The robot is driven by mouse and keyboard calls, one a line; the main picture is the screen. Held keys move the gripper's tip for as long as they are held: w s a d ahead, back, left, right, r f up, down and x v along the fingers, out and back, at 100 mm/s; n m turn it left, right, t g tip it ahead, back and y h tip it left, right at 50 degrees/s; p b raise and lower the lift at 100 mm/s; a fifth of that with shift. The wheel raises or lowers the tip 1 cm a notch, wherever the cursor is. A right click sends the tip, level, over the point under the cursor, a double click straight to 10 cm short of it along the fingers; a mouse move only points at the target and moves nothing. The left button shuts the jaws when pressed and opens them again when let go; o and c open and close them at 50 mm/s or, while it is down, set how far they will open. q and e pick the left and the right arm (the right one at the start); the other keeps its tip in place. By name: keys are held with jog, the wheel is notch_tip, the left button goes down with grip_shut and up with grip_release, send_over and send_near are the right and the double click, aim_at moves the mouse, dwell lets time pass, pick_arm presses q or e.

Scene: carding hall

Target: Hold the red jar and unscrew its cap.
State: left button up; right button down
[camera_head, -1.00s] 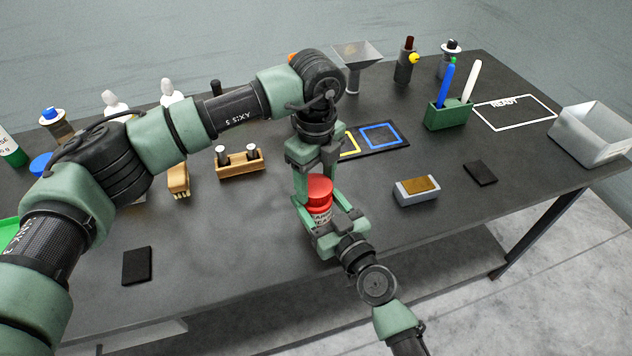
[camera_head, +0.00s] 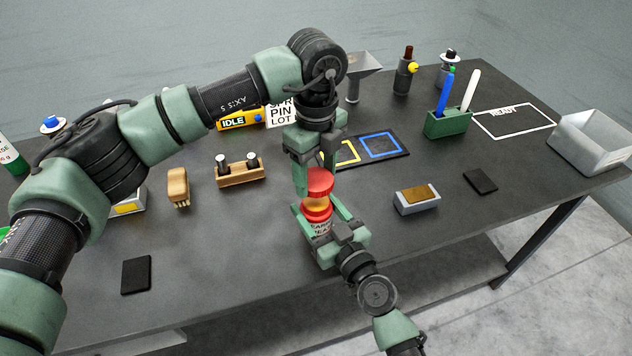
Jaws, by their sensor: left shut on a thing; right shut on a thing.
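The red cap (camera_head: 320,183) is tilted and sits slightly above the red jar (camera_head: 318,230), with a yellow-orange band showing in the gap between them. My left gripper (camera_head: 317,178) reaches down from above and is shut on the cap. The jar has a red upper part and a white label that I can only partly read. My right gripper (camera_head: 323,214) comes from the front edge of the table and is shut on the jar, which looks upright. The fingers hide parts of both cap and jar.
A wooden block with two pegs (camera_head: 240,174) and a brush (camera_head: 178,186) lie left of the jar. A board with coloured squares (camera_head: 397,138) lies behind right. A grey block with a brown top (camera_head: 417,199) lies right. A metal bin (camera_head: 592,140) stands far right.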

jog(key=shift+c, duration=1.3)
grip_release()
